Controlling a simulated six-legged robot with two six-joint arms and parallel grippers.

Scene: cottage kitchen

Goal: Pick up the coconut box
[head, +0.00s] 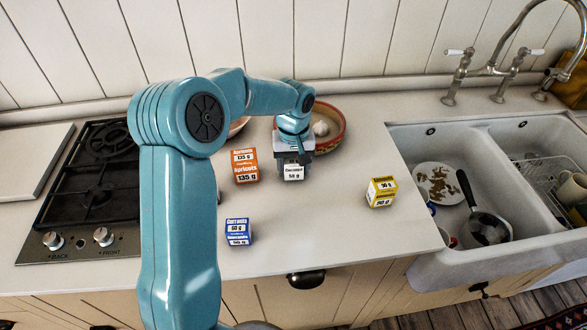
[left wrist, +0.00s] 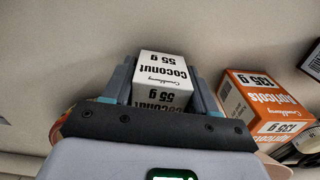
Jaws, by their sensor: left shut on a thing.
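The coconut box (head: 293,172) is a small white box with black lettering, on the counter near the bowl. My left gripper (head: 291,160) reaches down on it from above and is shut on it. In the left wrist view the coconut box (left wrist: 163,72) sits between the two fingers of my left gripper (left wrist: 160,85), one finger at each side. I cannot tell whether the box touches the counter. My right gripper is not in view.
An orange apricots box (head: 245,166) stands close to the left of the coconut box. A blue currants box (head: 237,232) and a yellow box (head: 381,191) stand farther off. A bowl (head: 328,127) is behind. The hob (head: 85,180) is left, the sink (head: 450,150) right.

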